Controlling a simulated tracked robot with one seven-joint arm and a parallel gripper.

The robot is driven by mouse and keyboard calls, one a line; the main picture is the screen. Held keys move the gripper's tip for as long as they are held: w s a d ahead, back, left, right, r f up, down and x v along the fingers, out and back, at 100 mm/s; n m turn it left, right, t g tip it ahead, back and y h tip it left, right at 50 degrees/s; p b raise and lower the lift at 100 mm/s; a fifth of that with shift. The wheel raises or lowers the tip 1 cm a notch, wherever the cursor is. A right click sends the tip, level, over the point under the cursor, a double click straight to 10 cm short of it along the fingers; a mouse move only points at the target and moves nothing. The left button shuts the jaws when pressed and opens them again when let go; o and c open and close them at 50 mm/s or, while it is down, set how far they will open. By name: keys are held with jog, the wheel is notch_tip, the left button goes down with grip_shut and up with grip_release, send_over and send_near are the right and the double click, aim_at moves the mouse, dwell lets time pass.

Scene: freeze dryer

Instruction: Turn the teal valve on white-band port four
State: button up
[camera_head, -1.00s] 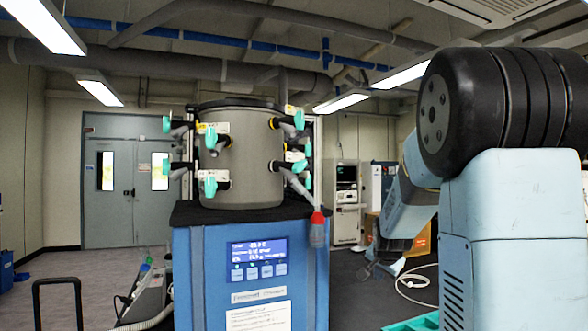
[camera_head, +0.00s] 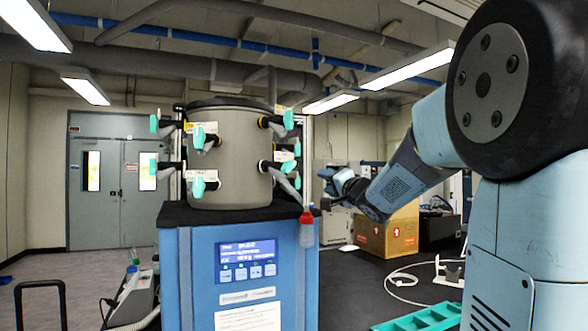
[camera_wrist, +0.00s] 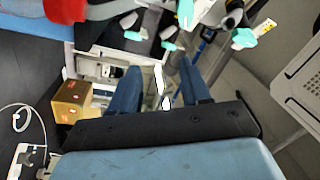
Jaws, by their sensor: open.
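A grey drum (camera_head: 230,155) on the blue freeze dryer (camera_head: 247,270) carries several black ports with teal valves. Front left are an upper valve (camera_head: 199,138) and a lower valve (camera_head: 198,187). On the right side are an upper valve (camera_head: 288,120) and a lower valve (camera_head: 288,166). White and yellow bands show by some ports; their numbers are too small to read, so I cannot tell which is port four. My gripper (camera_head: 328,183) is open, right of the drum and apart from it. In the wrist view its fingers (camera_wrist: 160,85) are empty, with a teal valve (camera_wrist: 244,38) beyond them.
A red-capped flask (camera_head: 306,228) hangs at the dryer's right front corner. A cardboard box (camera_head: 390,235) stands on the floor behind my arm. A teal tray (camera_head: 420,318) lies at lower right. A white cable (camera_head: 400,280) lies on the floor.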

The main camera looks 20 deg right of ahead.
aim_at(292, 166)
jog(key=w+a+r+y, duration=0.1)
jog(key=w+a, duration=0.1)
jog(key=w, duration=0.1)
jog(key=w+a+r+y, duration=0.1)
jog(key=w+a+r, duration=0.1)
jog(key=w, duration=0.2)
jog(key=w+a+r+n, duration=0.1)
jog(key=w+a, duration=0.2)
jog(key=w, duration=0.1)
jog(key=shift+w+r+y, duration=0.25)
jog(key=shift+y, duration=0.15)
grip_shut()
dwell(0.4)
